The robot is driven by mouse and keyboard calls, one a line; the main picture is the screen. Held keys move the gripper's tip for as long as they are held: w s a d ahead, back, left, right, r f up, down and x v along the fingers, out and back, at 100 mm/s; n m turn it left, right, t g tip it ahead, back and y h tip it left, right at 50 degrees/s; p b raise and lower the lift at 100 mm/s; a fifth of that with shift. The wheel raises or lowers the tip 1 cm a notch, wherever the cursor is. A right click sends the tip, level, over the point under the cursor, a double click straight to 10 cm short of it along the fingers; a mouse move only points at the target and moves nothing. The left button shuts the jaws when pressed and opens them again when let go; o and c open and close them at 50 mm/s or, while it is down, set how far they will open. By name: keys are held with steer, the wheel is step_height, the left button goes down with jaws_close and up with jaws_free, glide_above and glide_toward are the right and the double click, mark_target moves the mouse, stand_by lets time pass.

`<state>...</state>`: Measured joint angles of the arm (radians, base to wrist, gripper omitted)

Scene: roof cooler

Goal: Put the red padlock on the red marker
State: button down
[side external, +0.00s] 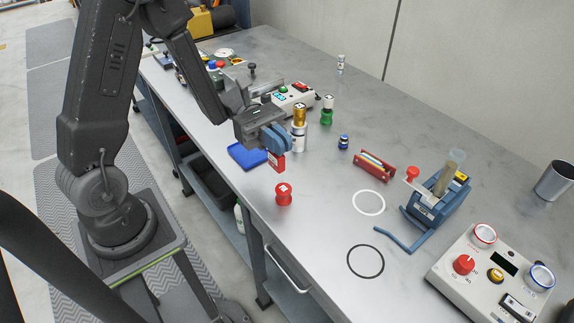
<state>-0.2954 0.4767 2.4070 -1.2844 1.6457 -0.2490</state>
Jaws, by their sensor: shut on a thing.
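A red block-like thing (277,163), which looks like the red padlock, hangs below the blue fingers of my gripper (272,146). My gripper is shut on it, and the fingers hide its upper part. It appears to be just above the bench, but I cannot tell the exact gap. A red cylinder with a white label (283,194) stands on the bench in front of it. I cannot clearly pick out the red marker; a red ring (484,235) shows on the control box at the right. A white ring (369,202) and a black ring (365,261) lie flat on the bench.
A blue tray (240,158) lies left of my gripper. A white-and-gold bottle (299,130) and a green bottle (327,111) stand behind it. A red holder (374,166), a blue stand (437,205) and a control box (492,272) are to the right.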

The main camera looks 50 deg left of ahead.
mark_target(284, 163)
steer(key=shift+w+d+f, duration=0.1)
steer(key=shift+d+f, duration=0.2)
steer(key=shift+f, duration=0.55)
steer(key=shift+w+d+f, duration=0.1)
steer(key=shift+d+f, duration=0.2)
steer(key=shift+f, duration=0.55)
steer(key=shift+d+f, duration=0.3)
steer(key=shift+f, duration=0.55)
steer(key=shift+f, duration=0.1)
steer(key=c, duration=1.3)
jaws_free()
